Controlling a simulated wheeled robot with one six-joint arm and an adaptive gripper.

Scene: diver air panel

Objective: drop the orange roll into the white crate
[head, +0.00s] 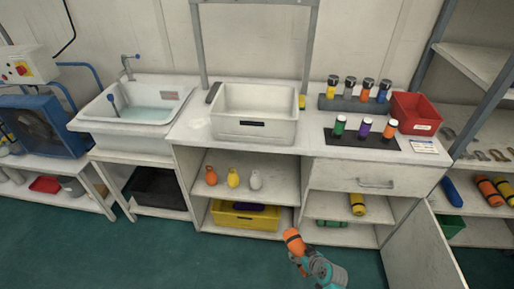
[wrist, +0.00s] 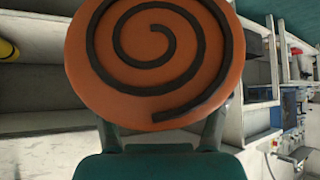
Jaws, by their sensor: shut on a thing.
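The orange roll (head: 293,240) is held in my gripper (head: 298,258), low in front of the shelves in the head view. In the wrist view the roll's round orange end (wrist: 185,75) with a dark spiral fills the upper middle. My gripper (wrist: 160,135) is shut on the roll, its fingers partly hidden behind it. The white crate (head: 252,130) stands on the counter, above and to the left of my gripper in the head view. Its visible inside looks empty; part of its floor is hidden by the front wall.
A sink (head: 135,112) is left of the crate. Right of it are a dark mat (head: 345,143) with short rolls, a rack of several bottles (head: 352,104) and a red bin (head: 416,113). A cabinet door (head: 425,250) stands open at right. Green floor is free at front left.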

